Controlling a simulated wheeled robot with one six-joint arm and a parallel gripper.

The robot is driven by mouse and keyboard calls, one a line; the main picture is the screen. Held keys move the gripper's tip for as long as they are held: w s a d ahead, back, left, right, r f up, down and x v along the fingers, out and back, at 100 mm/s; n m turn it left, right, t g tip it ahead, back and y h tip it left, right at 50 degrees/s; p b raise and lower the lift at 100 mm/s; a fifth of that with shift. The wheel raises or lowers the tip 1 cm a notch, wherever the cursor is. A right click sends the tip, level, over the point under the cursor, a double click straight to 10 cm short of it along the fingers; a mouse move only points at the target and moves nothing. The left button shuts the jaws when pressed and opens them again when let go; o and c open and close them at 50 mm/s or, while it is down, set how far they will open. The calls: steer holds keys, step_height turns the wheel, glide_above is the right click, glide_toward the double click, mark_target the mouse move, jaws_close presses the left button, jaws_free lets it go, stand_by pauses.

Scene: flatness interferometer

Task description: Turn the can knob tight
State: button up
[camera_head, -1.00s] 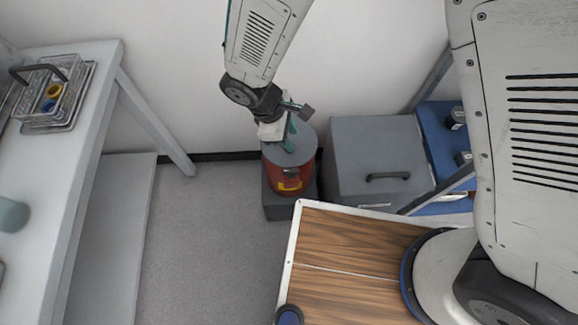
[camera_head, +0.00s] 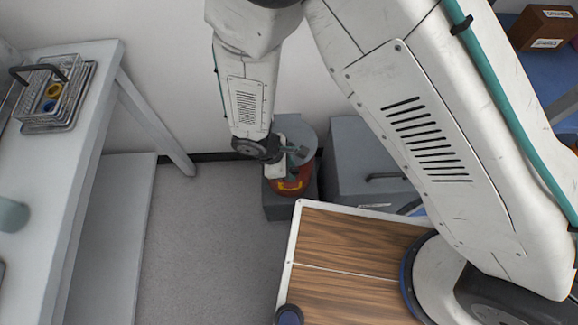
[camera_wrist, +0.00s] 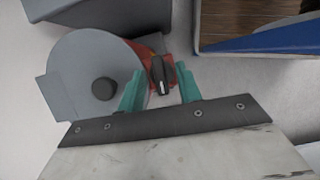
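The can has a red body (camera_head: 303,178) and a grey round lid (camera_head: 307,135), and stands upright on a dark grey block. In the wrist view its lid (camera_wrist: 75,75) fills the left, with a round dark button on top. The black can knob (camera_wrist: 161,76), with a white mark, sits on the red side of the can. My gripper (camera_wrist: 160,72) has two teal fingers apart, one on each side of the knob, with visible gaps. In the head view the knob is hidden behind my arm.
A grey box with a black handle (camera_head: 386,177) stands right of the can. A wood-topped surface with a white edge (camera_head: 293,240) lies in front. A white bench (camera_head: 60,170) with a wire basket (camera_head: 45,98) is at left. Floor between is clear.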

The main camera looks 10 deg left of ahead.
steer(key=shift+c, duration=0.3)
jaws_close()
steer(key=m+g, duration=0.1)
steer(key=m, duration=0.2)
steer(key=shift+w+m, duration=0.15)
steer(key=shift+m, duration=0.25)
steer(key=m+g, duration=0.1)
steer(key=m, duration=0.1)
steer(key=m+g, duration=0.1)
steer(key=m, duration=0.1)
steer(key=shift+w+m+y, duration=0.15)
steer(key=shift+m+y, duration=0.15)
steer(key=m+g+y, duration=0.1)
steer(key=m, duration=0.3)
steer(key=shift+w, duration=0.1)
steer(key=m, duration=0.2)
steer(key=m+g+y, duration=0.1)
steer(key=m, duration=0.1)
steer(key=shift+d+m+y, duration=0.15)
steer(key=shift+m+y, duration=0.15)
